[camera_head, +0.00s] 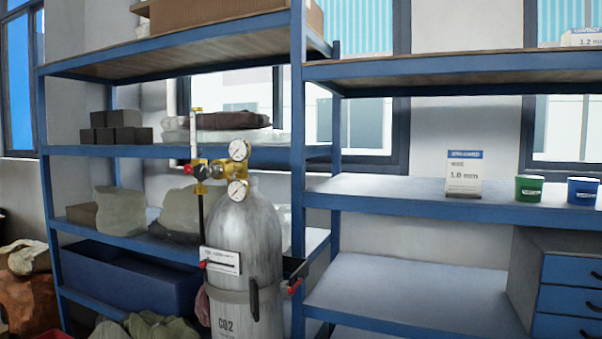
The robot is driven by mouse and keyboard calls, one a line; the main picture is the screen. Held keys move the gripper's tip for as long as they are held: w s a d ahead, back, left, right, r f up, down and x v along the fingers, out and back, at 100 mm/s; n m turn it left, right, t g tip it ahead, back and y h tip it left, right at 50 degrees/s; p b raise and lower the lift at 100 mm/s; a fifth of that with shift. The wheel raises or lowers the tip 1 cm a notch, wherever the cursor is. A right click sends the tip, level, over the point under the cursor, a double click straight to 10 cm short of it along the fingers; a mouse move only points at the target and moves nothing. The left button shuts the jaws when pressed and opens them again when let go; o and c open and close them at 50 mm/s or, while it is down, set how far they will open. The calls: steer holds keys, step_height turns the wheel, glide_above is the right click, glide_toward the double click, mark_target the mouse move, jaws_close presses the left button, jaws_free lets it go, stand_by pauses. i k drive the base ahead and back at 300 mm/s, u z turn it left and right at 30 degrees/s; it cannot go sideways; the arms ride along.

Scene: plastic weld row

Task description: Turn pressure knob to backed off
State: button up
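A grey CO2 gas cylinder (247,262) stands upright in front of the blue shelving, with a strap around its lower part. A brass regulator (218,171) sits at its top. Two round white gauges are fixed to it, an upper gauge (239,150) and a lower gauge (237,190). A dark round knob (201,172) is on the left of the regulator and seems to be the pressure knob; its setting cannot be read. A small red part (188,169) shows left of it. My gripper is not in view.
A white label (220,261) hangs at the cylinder's front left. Red-tipped dark bracket ends (295,286) stick out at its right. Blue shelves (390,197) stand close behind. A blue bin (130,278) is at lower left. Green (528,188) and blue (582,191) cups stand at right.

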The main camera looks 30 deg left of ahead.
mark_target(202, 172)
steer(key=u, duration=1.55)
steer(key=k, duration=1.3)
steer(key=z, duration=0.05)
steer(key=i, duration=0.75)
steer(key=u, duration=0.55)
steer(key=i, duration=1.05)
steer(key=z, duration=0.5)
